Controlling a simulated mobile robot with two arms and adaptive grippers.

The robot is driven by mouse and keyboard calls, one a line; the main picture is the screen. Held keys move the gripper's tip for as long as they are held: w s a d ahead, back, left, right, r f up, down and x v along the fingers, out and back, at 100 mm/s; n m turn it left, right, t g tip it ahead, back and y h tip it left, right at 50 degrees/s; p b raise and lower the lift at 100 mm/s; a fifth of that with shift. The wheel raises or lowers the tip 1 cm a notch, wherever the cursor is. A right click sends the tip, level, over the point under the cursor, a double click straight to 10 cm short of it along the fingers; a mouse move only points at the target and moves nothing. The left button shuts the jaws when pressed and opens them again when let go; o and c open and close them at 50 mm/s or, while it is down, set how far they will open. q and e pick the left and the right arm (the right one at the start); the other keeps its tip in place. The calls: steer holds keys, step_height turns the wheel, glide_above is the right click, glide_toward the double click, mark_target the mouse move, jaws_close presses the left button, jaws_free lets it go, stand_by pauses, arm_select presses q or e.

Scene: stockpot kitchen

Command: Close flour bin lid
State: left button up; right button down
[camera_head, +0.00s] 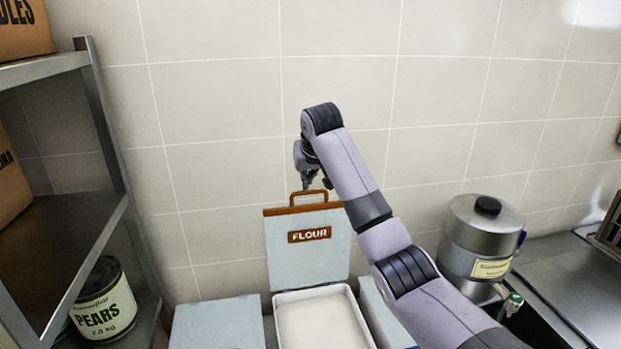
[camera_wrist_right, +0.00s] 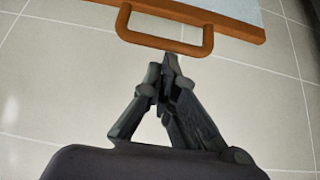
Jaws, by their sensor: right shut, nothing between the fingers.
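The flour bin (camera_head: 322,292) is open and shows a pale fill. Its light grey lid (camera_head: 308,259) stands upright behind it against the tiled wall, with a brown FLOUR label and a brown top edge. A brown handle (camera_head: 309,193) sticks up from that edge; it also shows in the right wrist view (camera_wrist_right: 165,42). My right gripper (camera_head: 308,184) is just above the handle at its top side. In the right wrist view its fingertips (camera_wrist_right: 172,62) are together and empty, close to the handle's bar; I cannot tell whether they touch it. My left gripper is not in view.
Closed light grey bins stand left (camera_head: 217,324) and right (camera_head: 383,310) of the flour bin. A steel pot with a tap (camera_head: 480,237) stands at the right. A metal shelf (camera_head: 85,240) with a PEARS can (camera_head: 103,304) is at the left. The wall is close behind the lid.

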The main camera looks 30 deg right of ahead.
mark_target(309, 193)
steer(key=s, duration=0.1)
steer(key=s+p, duration=0.1)
steer(key=s, duration=0.1)
steer(key=shift+s+a+f, duration=0.2)
steer(key=shift+a+f, duration=0.15)
steer(key=shift+a, duration=0.05)
